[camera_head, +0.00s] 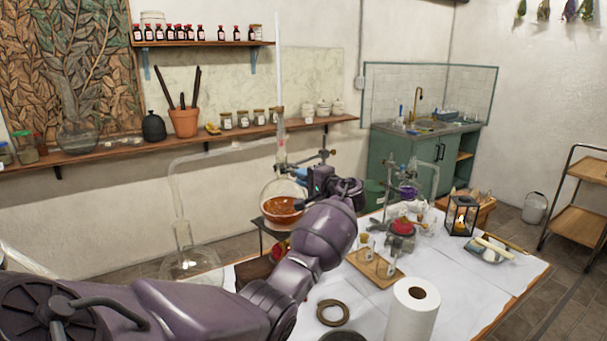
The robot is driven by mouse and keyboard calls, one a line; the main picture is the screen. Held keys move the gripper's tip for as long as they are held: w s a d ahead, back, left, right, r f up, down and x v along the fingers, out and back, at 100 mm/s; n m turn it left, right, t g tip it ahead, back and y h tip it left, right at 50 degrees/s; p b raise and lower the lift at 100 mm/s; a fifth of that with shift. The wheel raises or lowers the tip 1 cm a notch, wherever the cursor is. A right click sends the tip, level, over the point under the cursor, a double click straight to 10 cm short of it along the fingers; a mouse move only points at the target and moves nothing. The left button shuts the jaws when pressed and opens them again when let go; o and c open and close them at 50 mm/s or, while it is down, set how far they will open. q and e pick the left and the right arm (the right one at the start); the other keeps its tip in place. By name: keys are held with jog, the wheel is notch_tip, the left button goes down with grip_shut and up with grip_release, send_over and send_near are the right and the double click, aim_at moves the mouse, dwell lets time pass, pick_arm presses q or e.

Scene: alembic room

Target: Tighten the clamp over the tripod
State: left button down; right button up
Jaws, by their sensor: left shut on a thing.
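A round flask with orange-brown liquid (284,208) sits over the dark tripod (262,228), whose legs are partly hidden by my arm. A tall glass tube (280,90) rises from the flask's neck. The clamp (312,158) reaches across at neck height, with small brass-coloured screws at its right end. My left gripper (308,180) is right beside the flask neck, just below the clamp's bar. It is shut on a small part there, apparently of the clamp; the wrist and flask hide the exact contact. My right gripper is out of view.
A large glass vessel (188,262) stands left of the tripod. On the table are a wooden tray with small jars (372,272), a paper roll (411,308), a ring (333,313), a lantern (461,215) and more glassware behind. The white table area right of the tray is fairly clear.

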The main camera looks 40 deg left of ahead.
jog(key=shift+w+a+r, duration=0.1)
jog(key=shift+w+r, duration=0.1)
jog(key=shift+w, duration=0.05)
pick_arm(q)
jog(key=c, duration=1.2)
grip_release()
jog(key=shift+o, duration=0.2)
jog(key=d+b, duration=0.2)
jog(key=d, duration=0.9)
jog(key=shift+s, duration=0.2)
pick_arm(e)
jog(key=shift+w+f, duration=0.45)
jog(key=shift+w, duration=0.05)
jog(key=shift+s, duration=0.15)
